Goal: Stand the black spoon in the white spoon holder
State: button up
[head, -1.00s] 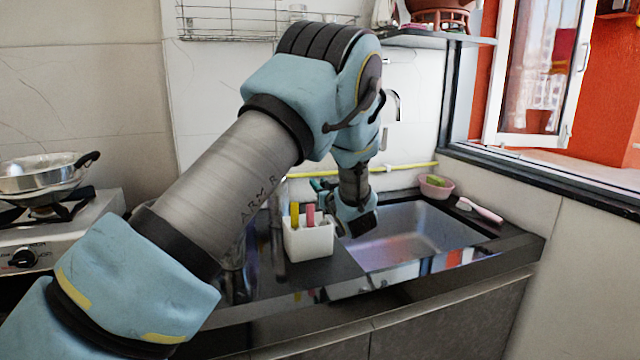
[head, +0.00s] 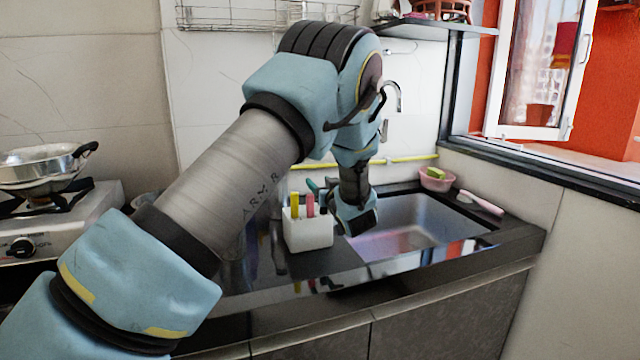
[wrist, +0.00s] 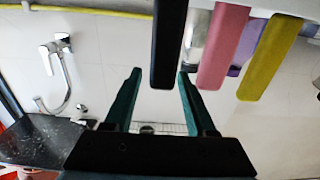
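The white spoon holder (head: 307,236) stands on the dark counter left of the sink. Upright yellow (head: 295,204) and pink (head: 310,204) handles stick out of it. The black spoon (wrist: 168,42) shows in the wrist view as a long black handle beside the pink one. It appears to stand in the holder, but its lower part is hidden. My gripper (wrist: 160,76) has two teal fingers spread apart, one on each side of the end of the black handle, with a gap visible at the left finger. In the head view my wrist is just right of the holder.
The sink basin (head: 405,233) is right of the holder. A pink bowl (head: 437,181) and a pink-handled brush (head: 481,203) lie at its far right edge. A pan (head: 40,165) sits on the stove at left.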

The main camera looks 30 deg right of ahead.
jog(key=s+b, duration=0.1)
jog(key=s, duration=0.2)
jog(key=s+a, duration=0.1)
jog(key=s, duration=0.3)
jog(key=s+b, duration=0.1)
jog(key=s, duration=0.2)
jog(key=shift+s+a+b, duration=0.2)
jog(key=shift+s+b, duration=0.1)
jog(key=shift+s, duration=0.1)
dwell(0.4)
